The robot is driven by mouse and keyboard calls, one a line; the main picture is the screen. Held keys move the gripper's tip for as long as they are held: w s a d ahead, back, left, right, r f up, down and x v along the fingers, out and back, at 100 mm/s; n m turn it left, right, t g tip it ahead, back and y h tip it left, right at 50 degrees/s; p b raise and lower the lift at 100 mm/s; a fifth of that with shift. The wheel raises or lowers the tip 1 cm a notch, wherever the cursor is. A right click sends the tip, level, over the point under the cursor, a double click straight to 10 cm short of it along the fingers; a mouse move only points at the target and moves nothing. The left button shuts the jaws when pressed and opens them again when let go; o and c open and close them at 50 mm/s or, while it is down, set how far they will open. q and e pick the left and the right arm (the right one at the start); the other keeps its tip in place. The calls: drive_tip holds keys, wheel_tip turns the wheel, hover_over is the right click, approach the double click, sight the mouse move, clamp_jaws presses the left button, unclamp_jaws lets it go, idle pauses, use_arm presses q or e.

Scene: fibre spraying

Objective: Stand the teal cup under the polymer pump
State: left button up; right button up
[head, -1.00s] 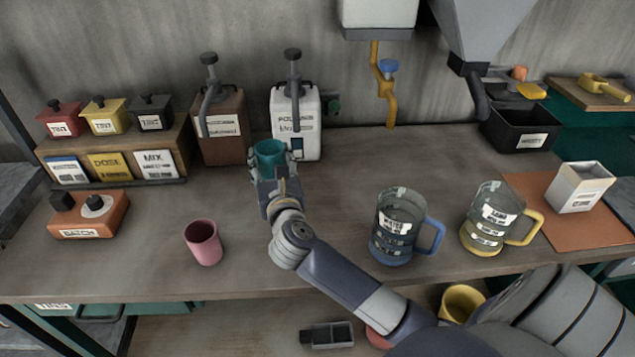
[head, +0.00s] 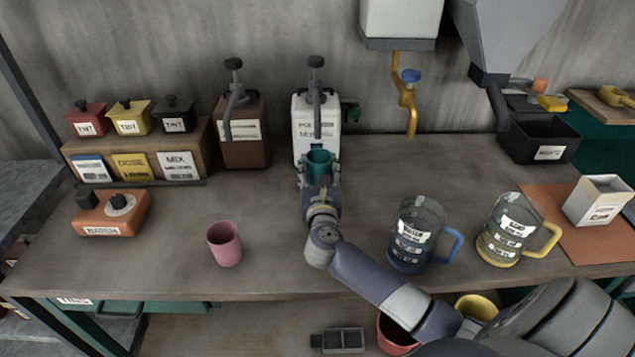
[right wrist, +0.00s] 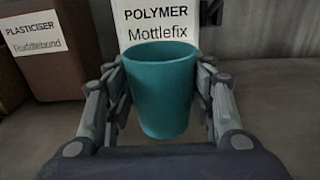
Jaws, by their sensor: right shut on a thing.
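The teal cup (head: 318,162) is upright between the fingers of my right gripper (head: 319,178), which is shut on it. In the right wrist view the cup (right wrist: 161,92) fills the middle, with a finger of the right gripper (right wrist: 160,100) against each side. The polymer pump is the white container (head: 303,115) with a dark pump head and spout, at the back of the table. The cup is in front of it, close below the spout in the head view. Whether the cup touches the table is hidden by the gripper. My left gripper is not in view.
The brown plasticiser pump (head: 243,145) stands just left of the polymer pump. A pink cup (head: 224,244) stands at the front left. Blue-handled (head: 414,235) and yellow-handled (head: 508,230) jugs stand to the right of my arm.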

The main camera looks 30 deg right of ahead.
drive_tip(key=f, duration=0.3)
drive_tip(key=shift+a+f, duration=0.15)
drive_tip(key=shift+a, duration=0.05)
drive_tip(key=shift+f, duration=0.2)
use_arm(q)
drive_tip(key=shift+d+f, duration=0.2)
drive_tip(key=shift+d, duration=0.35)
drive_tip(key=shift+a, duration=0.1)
use_arm(e)
drive_tip(key=shift+f+b, duration=0.2)
drive_tip(key=shift+b, duration=0.15)
drive_tip(key=o, duration=1)
drive_tip(key=shift+c, duration=0.2)
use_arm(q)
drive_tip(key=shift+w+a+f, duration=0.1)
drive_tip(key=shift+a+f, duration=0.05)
use_arm(e)
drive_tip(key=shift+r, duration=0.15)
